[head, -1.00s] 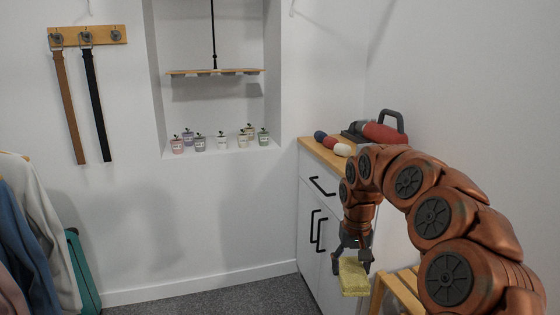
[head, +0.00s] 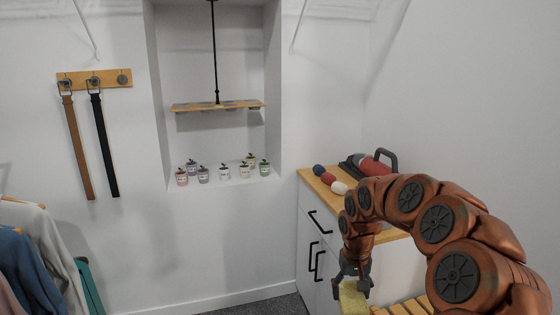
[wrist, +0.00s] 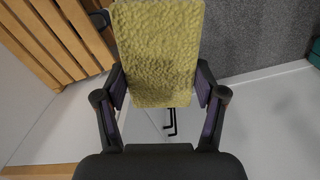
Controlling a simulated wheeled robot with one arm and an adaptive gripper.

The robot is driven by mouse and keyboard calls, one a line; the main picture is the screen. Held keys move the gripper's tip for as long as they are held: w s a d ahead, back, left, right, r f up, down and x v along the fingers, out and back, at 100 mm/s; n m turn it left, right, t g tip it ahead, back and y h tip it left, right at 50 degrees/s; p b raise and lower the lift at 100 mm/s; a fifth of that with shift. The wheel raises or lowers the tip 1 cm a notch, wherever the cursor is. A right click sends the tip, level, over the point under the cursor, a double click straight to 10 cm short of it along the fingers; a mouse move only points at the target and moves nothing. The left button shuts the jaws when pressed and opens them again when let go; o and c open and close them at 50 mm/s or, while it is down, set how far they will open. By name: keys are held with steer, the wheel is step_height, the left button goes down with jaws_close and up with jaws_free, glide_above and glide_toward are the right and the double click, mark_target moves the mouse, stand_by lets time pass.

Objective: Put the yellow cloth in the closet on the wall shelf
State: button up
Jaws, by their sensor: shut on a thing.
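The yellow cloth (head: 354,300) hangs from my gripper (head: 354,284) at the lower right of the head view. In the wrist view the cloth (wrist: 156,50) is a thick yellow-green sheet between the two dark fingers of my gripper (wrist: 158,92), which are shut on it. The wall recess holds a hanging wooden shelf (head: 218,106) with little on its top that I can make out. Several small plant pots (head: 224,172) stand on the recess's white ledge (head: 232,183) below. My gripper is low, in front of the white cabinet, well apart from the recess.
The white cabinet (head: 309,221) has black handles and a wooden top with rolled items and a red handheld appliance (head: 375,165). A slatted wooden piece (head: 408,307) stands close by my gripper. Belts hang from a rack (head: 95,78); clothes (head: 30,250) hang at the left.

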mark_target(349, 296)
steer(key=r+p, duration=0.3)
steer(key=p, duration=0.1)
steer(key=s+r+p, duration=0.1)
steer(key=r+p, duration=0.2)
steer(key=p, duration=0.1)
steer(key=shift+s+a, duration=0.1)
steer(key=shift+a, duration=0.1)
steer(key=shift+p, duration=0.45)
steer(key=shift+s+a, duration=0.1)
steer(key=shift+a, duration=0.1)
